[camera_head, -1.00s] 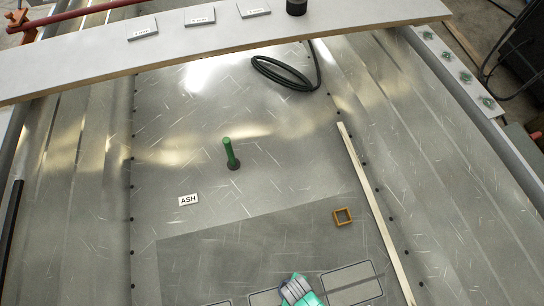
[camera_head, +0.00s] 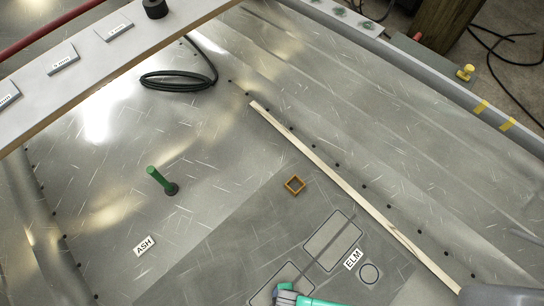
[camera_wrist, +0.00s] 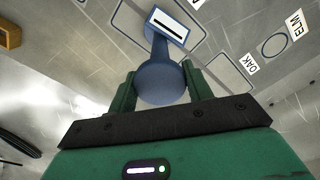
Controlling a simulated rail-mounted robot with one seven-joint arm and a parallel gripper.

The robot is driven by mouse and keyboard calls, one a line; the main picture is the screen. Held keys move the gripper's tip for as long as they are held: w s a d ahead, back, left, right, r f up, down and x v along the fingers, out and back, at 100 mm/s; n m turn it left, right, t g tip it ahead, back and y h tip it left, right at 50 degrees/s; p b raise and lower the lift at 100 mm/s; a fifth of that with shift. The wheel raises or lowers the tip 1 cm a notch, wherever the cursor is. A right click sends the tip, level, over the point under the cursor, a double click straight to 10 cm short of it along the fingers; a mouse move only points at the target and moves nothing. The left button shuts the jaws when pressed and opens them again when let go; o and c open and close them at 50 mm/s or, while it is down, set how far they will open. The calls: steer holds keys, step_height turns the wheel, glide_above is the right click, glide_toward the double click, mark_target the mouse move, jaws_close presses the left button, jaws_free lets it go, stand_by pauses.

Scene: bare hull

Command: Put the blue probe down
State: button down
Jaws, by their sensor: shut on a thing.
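The blue probe (camera_wrist: 160,84) is between the green fingers of my gripper (camera_wrist: 160,92) in the wrist view. It has a rounded body, a narrower neck and a wide end with a white, dark-slotted plate. My gripper is shut on the rounded part. The probe appears over the grey panel with outlined shapes; its height above it is unclear.
An OAK label (camera_wrist: 252,65) shows in the wrist view.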

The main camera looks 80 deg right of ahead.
steer(key=shift+f, duration=0.75)
steer(key=shift+r, duration=0.1)
steer(key=c, duration=0.6)
jaws_free()
step_height(320, 180, up, 12)
steer(key=p, duration=0.7)
